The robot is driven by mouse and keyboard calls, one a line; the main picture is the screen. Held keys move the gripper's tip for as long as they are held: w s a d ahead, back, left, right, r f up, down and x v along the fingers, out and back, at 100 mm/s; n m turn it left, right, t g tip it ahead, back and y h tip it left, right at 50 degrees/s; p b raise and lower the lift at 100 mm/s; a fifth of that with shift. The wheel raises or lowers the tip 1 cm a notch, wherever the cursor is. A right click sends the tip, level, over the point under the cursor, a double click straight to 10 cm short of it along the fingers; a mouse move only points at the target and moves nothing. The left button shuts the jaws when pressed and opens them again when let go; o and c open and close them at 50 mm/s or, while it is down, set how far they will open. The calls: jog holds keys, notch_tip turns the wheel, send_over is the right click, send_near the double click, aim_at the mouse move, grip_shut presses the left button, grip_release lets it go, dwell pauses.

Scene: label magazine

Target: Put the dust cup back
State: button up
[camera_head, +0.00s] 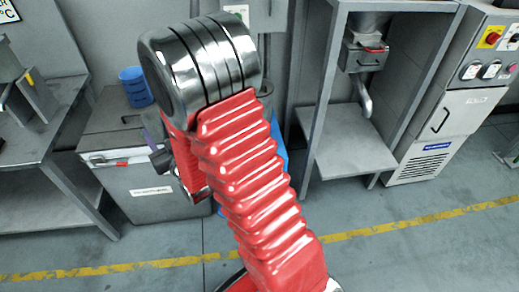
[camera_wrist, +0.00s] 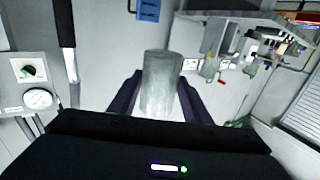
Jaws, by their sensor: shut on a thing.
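The dust cup (camera_wrist: 162,82), a grey, cloudy cylinder, is between the two dark fingers of my gripper (camera_wrist: 160,98) in the wrist view. The fingers are shut on its sides, and it stands about upright in that picture. Its lower end is hidden by the gripper body. In the head view my red arm covers the middle, and the cup cannot be made out there.
A grey stand (camera_head: 345,140) carries a hopper unit (camera_head: 366,55) with a pipe below it. A control cabinet (camera_head: 455,110) is at the right. A grey chest (camera_head: 145,180) with a blue container (camera_head: 136,87) is at the left. The floor in front is clear.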

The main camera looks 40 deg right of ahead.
jog(key=shift+a, duration=0.3)
